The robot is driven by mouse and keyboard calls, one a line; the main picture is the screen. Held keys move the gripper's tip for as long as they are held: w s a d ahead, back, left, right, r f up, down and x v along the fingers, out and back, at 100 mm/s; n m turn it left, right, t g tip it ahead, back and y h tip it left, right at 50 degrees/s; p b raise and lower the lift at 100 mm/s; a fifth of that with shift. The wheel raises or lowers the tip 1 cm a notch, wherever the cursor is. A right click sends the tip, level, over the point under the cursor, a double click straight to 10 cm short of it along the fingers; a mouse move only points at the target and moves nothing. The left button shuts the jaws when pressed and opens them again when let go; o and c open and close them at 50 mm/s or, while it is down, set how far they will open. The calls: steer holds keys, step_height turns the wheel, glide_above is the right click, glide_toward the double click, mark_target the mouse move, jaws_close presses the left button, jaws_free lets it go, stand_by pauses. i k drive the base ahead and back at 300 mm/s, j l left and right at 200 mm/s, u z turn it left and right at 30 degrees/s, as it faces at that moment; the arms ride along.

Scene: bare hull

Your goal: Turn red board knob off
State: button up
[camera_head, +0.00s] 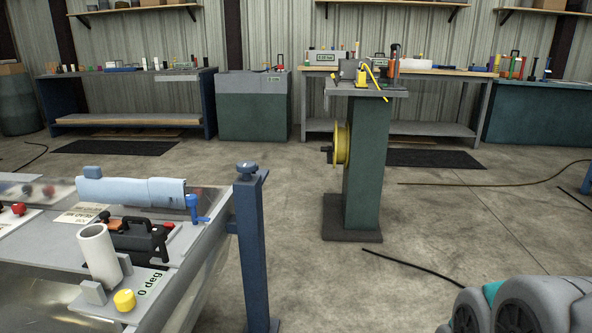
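A small red knob (19,209) sits on a pale board (28,222) at the left edge, on the near bench. It is too small to tell which way it is turned. A dark red round piece (48,191) shows just behind it, blurred. My gripper is not in view. Rounded grey and teal parts at the bottom right look like part of my own body, and no fingers show there.
The near bench (62,258) holds a light blue roll (130,191), a white tube (98,254), a black clamp-like tool (140,238), a blue valve (194,208) and a yellow knob (124,300). A blue post (250,250) stands at its right end. A green pedestal (364,170) stands beyond open floor (300,265).

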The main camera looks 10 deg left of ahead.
mark_target(20, 208)
steer(key=i+z, duration=0.25)
steer(key=i, duration=1.55)
steer(key=i+j+u, duration=0.25)
steer(key=i+u, duration=0.2)
steer(key=i+j+u, duration=0.1)
steer(key=i+u, duration=0.8)
steer(key=i+l+u, duration=0.2)
steer(key=u, duration=0.25)
steer(key=i+l, duration=0.05)
steer(key=i, duration=0.1)
